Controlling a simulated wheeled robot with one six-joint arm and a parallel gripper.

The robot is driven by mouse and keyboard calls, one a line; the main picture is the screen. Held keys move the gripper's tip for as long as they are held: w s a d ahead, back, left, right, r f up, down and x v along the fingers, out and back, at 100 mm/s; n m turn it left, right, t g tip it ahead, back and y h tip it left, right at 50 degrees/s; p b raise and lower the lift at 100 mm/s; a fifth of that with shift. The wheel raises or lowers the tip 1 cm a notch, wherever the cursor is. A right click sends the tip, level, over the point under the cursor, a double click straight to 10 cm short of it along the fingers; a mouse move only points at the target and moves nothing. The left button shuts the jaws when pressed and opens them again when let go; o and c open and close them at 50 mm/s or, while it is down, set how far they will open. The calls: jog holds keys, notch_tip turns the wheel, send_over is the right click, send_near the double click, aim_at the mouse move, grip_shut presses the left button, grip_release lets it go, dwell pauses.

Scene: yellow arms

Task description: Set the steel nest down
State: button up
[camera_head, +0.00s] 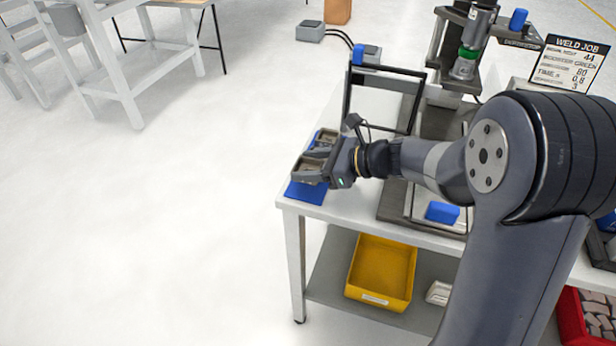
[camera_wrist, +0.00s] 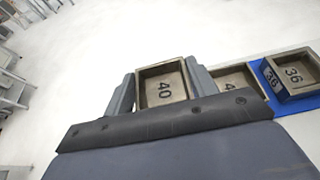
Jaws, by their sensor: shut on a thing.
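My gripper (camera_head: 318,160) is shut on a square, open-topped steel nest marked 40 (camera_wrist: 163,86), one finger on each side of it. In the wrist view the fingers (camera_wrist: 163,90) hug its left and right walls. A second steel nest (camera_wrist: 234,82), its number partly hidden, stands just right of the right finger. A blue mat (camera_head: 306,193) lies at the table's left corner, under and beside my gripper. I cannot tell whether the held nest touches the mat.
A dark upright frame (camera_head: 347,95) stands behind my gripper. A blue block (camera_head: 442,212) lies to the right. A yellow bin (camera_head: 382,272) is on the lower shelf. A weld job sign (camera_head: 570,62) stands at the back right. Open floor lies left of the white table (camera_head: 345,211).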

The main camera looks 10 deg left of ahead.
aim_at(310, 187)
jog(key=shift+f, duration=1.85)
jog(key=shift+f+b, duration=0.2)
jog(key=shift+b, duration=0.15)
jog(key=o, duration=0.9)
jog(key=shift+o, duration=0.2)
jog(key=shift+r, duration=0.1)
jog(key=shift+d+r, duration=0.2)
jog(key=v, duration=1.1)
jog(key=shift+s+d+r+p, duration=0.1)
jog(key=shift+d+p, duration=0.15)
jog(key=shift+p, duration=0.15)
